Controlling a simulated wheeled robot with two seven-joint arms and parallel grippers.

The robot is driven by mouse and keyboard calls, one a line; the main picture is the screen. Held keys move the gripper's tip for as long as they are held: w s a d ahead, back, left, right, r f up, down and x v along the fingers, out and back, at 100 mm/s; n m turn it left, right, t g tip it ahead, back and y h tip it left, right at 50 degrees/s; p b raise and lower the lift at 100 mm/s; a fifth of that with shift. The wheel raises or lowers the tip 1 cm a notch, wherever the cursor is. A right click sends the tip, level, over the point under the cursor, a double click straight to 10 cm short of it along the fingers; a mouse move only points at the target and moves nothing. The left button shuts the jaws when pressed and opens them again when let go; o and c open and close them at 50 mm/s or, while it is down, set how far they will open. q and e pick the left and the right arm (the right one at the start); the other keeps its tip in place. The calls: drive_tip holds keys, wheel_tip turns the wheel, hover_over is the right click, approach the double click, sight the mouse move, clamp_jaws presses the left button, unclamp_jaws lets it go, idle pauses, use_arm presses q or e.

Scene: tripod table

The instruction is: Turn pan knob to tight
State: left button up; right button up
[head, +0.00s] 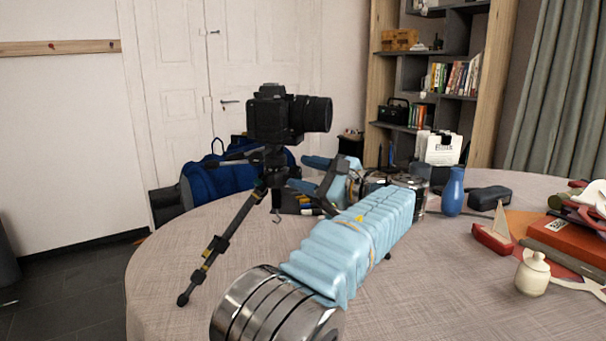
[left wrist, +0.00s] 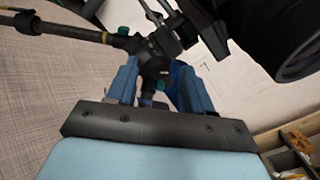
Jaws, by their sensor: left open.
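A black camera (head: 285,114) sits on a small black tripod (head: 232,222) on the round table (head: 190,262). The tripod head (head: 274,158) is just below the camera. My left gripper (head: 300,173) is open to the right of the tripod head, its blue fingers pointing at it. In the left wrist view the tripod head (left wrist: 155,64) shows between the two finger ends (left wrist: 158,70), close to them. Small teal parts show on the tripod there; I cannot tell which is the pan knob, or whether a finger touches it. My right gripper is out of view.
A blue vase (head: 453,191), a dark case (head: 489,198), a toy sailboat (head: 494,233) and a cream jar (head: 533,274) stand on the right of the table. A blue bag (head: 204,185) is behind the tripod. The table's left front is clear.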

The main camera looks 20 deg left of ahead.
use_arm(q)
drive_tip(key=shift+w+a, duration=0.15)
drive_tip(key=shift+a, duration=0.35)
drive_tip(key=shift+c, duration=0.2)
clamp_jaws()
drive_tip(key=m+p, duration=0.1)
drive_tip(key=p, duration=0.3)
drive_tip(key=shift+r+m, duration=0.4)
drive_tip(key=shift+f+m+p, duration=0.1)
drive_tip(key=shift+m+p, duration=0.25)
drive_tip(key=shift+m, duration=0.25)
drive_tip(key=shift+f+m+b, duration=0.3)
drive_tip(key=shift+m+b, duration=0.05)
drive_tip(key=shift+m, duration=0.35)
